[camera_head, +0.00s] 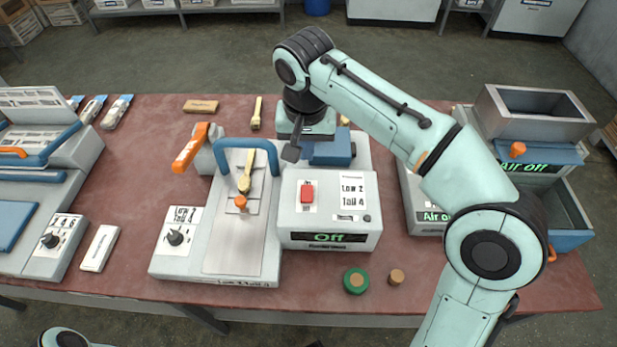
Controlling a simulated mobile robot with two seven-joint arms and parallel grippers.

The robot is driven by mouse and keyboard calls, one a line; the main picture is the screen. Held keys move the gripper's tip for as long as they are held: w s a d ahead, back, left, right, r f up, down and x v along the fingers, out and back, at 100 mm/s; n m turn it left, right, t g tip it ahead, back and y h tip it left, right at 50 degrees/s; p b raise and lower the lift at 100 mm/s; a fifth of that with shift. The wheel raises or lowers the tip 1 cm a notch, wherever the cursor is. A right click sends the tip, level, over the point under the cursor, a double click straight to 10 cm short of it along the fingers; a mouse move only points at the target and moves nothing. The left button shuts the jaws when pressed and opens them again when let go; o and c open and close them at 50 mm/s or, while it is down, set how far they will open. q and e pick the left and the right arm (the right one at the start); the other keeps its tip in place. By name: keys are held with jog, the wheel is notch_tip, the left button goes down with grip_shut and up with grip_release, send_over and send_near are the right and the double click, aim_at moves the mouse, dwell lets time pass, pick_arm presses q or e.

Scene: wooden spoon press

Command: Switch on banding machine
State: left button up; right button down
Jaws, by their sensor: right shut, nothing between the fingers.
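The machine with a red rocker switch (307,193) is a light grey box (290,225) in the middle of the table. Its display (327,237) reads "Off" in green. The small label below the display is too small to read surely. My right gripper (291,152) hangs behind and above the box, left of the switch's far side, with its dark fingers shut and empty. It is apart from the switch. My left gripper is out of view; only a bit of that arm shows at the bottom left.
A spoon press with a blue handle (273,160) and a wooden spoon (246,172) stands left of the box. A machine showing "Air off" (527,168) stands at the right behind my arm. A green round piece (356,281) and a cork-like piece (397,277) lie in front.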

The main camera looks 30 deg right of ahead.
aim_at(308, 188)
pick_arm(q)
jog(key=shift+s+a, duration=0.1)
pick_arm(e)
jog(key=shift+s+a+r, duration=0.15)
jog(key=shift+s, duration=0.05)
jog(key=f+b, duration=0.1)
jog(key=f, duration=0.3)
jog(key=w+d+f, duration=0.1)
jog(key=f, duration=0.4)
jog(key=w+f+b, duration=0.1)
jog(key=f, duration=0.4)
jog(key=shift+d+b, duration=0.15)
jog(key=shift+b, duration=0.2)
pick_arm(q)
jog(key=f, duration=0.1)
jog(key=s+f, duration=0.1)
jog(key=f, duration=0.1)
